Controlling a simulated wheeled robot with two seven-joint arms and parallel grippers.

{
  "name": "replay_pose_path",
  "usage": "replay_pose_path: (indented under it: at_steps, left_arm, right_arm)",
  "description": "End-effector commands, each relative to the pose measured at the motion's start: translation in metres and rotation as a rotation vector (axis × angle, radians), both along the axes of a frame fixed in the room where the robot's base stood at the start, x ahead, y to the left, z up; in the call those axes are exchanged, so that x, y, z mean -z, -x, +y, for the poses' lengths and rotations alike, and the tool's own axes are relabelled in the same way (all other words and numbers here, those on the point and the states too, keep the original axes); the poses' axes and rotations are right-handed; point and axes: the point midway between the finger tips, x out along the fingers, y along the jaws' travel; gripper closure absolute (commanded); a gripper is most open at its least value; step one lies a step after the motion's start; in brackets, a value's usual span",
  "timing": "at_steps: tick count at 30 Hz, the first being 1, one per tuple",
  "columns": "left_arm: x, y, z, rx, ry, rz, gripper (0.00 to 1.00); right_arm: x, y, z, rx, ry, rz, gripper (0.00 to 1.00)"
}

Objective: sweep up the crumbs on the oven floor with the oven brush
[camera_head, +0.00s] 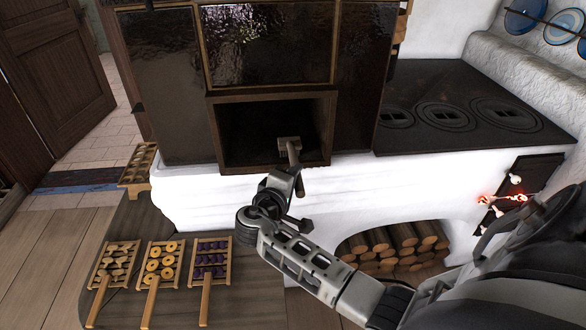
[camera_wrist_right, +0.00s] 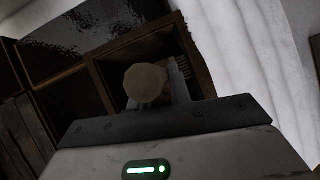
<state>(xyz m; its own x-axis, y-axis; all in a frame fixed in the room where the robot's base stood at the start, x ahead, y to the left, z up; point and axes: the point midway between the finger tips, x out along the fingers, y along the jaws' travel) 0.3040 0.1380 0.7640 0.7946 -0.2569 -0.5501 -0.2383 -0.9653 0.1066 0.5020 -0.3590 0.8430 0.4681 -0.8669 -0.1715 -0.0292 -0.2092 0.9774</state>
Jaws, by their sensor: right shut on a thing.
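My right gripper (camera_head: 292,180) is in front of the oven opening in the head view, shut on the oven brush. The brush (camera_head: 290,148) has a wooden handle and a pale block-like head, which is at the lower right of the opening. In the right wrist view the round end of the brush handle (camera_wrist_right: 145,82) shows between the jaws, with bristles beyond it to the right. The oven (camera_head: 270,165) has a dark, square, framed opening. Its inside is very dark, and I cannot make out crumbs on its floor. My left gripper is not in view.
A black stove top (camera_head: 455,110) with round plates lies to the right. A firebox door (camera_head: 525,175) with a red glow is below it. Firewood (camera_head: 395,245) fills an arched niche.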

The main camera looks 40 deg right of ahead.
Motion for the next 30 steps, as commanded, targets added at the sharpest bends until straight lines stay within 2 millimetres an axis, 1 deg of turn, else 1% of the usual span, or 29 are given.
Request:
replay_pose_path:
  at_steps: [8, 18, 30]
  left_arm:
    - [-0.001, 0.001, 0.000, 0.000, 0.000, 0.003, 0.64]
    - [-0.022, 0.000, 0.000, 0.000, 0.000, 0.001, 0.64]
    - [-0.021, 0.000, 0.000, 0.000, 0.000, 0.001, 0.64]
  right_arm:
    - [-0.004, -0.001, 0.000, -0.001, 0.003, -0.006, 1.00]
    - [-0.027, -0.001, 0.000, -0.002, 0.003, -0.006, 1.00]
    - [-0.027, -0.001, 0.000, -0.001, 0.003, -0.007, 1.00]
